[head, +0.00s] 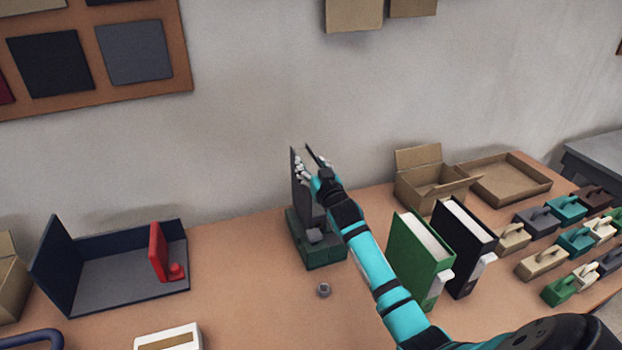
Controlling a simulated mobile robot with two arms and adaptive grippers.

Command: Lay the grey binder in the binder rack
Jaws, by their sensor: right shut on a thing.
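The grey binder (300,194) stands upright, its dark grey covers showing at the middle of the head view, near the wall. Its lower end is at a dark green block-like stand (322,258); I cannot tell whether it rests in it or just above. My right gripper (308,172) is shut on the binder near its upper part, and my wrist hides some of it. A navy open rack (112,282) with a grey floor and a tall left wall, seemingly the binder rack, sits to the left. A red upright bookend (158,252) stands at its right end. My left gripper is out of view.
A green binder (418,258) and a black binder (462,248) stand right of my forearm. Cardboard boxes (430,182) and several handled blocks (542,262) fill the right. A small grey knob (323,290) lies in front of the stand. Table between rack and stand is clear.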

